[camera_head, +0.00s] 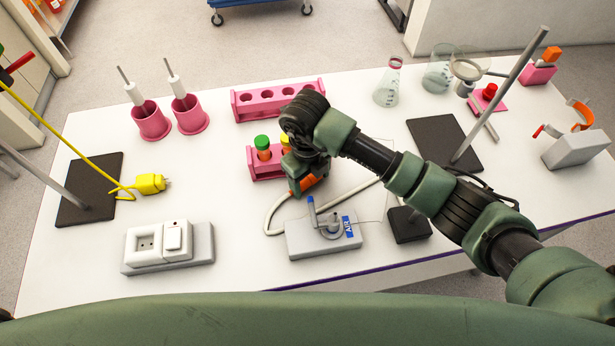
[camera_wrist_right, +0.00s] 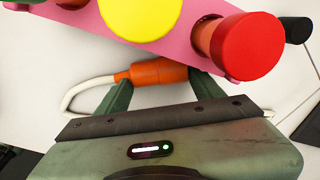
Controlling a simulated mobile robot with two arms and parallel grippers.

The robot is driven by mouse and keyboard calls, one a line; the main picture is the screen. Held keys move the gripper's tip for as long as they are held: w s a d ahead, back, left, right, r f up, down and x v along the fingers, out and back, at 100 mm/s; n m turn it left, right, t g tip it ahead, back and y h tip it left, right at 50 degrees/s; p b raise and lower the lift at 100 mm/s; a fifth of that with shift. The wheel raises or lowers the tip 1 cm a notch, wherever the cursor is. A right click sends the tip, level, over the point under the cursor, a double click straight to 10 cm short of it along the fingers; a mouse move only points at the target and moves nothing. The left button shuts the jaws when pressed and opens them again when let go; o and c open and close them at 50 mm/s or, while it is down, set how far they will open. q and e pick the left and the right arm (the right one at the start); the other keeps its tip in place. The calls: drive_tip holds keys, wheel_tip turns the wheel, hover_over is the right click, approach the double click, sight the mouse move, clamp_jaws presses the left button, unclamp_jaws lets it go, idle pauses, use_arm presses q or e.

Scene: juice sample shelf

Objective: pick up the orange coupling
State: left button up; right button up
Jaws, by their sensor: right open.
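The orange coupling (camera_wrist_right: 155,72) lies on the white table with a white cable at its left end in the right wrist view. My right gripper (camera_wrist_right: 160,85) is open, and the coupling shows between its two green fingers, its narrow left end close by the left finger. I cannot tell whether the fingers touch it. In the head view my right gripper (camera_head: 305,190) points down at the table, with orange showing beside it; the arm hides much of this area. My left gripper is not in view.
A pink rack (camera_head: 263,170) with capped tubes stands right behind the gripper; its yellow cap (camera_wrist_right: 140,15) and red cap (camera_wrist_right: 248,45) are close. A grey device (camera_head: 300,240) stands in front. A white socket box (camera_head: 165,245) and yellow plug (camera_head: 150,184) are to the left.

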drive_tip(key=c, duration=1.2)
